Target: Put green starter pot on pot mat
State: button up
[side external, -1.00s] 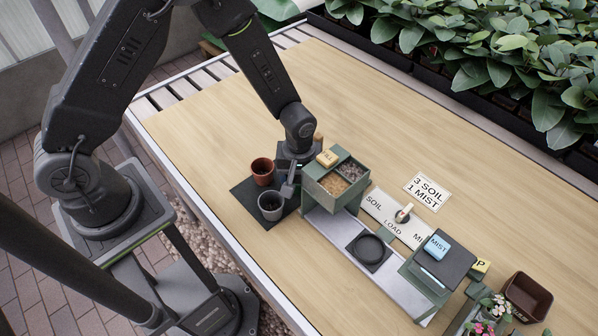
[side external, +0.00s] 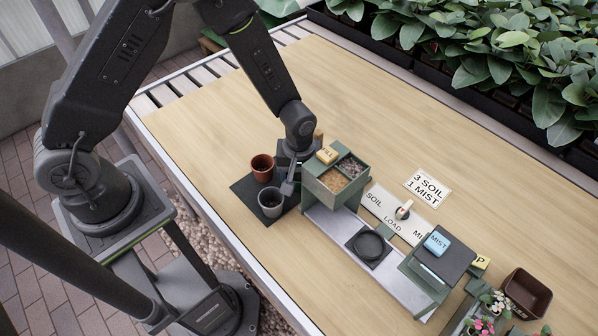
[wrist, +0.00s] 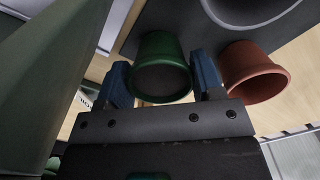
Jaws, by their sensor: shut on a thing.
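The green starter pot (wrist: 161,70) sits between the two blue-grey fingers of my gripper (wrist: 165,85) in the wrist view, and the gripper is shut on it. In the side view my gripper (side external: 289,184) is low over the right edge of a dark square mat (side external: 243,189), beside the dispenser; the green pot is hidden there. A terracotta pot (side external: 262,167) and a grey pot (side external: 270,203) stand on this mat. A small dark square pad with a black ring (side external: 369,246) lies on the grey rail. Which one is the pot mat is not labelled.
The green dispenser box (side external: 337,180) with soil bins and a yellow button stands close right of my gripper. A blue MIST block (side external: 437,243), a label plate with a knob (side external: 403,210) and a brown planter (side external: 526,293) lie further right. The table's far middle is clear.

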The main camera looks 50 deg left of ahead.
dwell(0.4)
jog(key=o, duration=1.2)
jog(key=shift+c, duration=0.2)
jog(key=shift+r, duration=2.55)
jog(key=shift+r, duration=0.1)
jog(key=shift+r, duration=1.35)
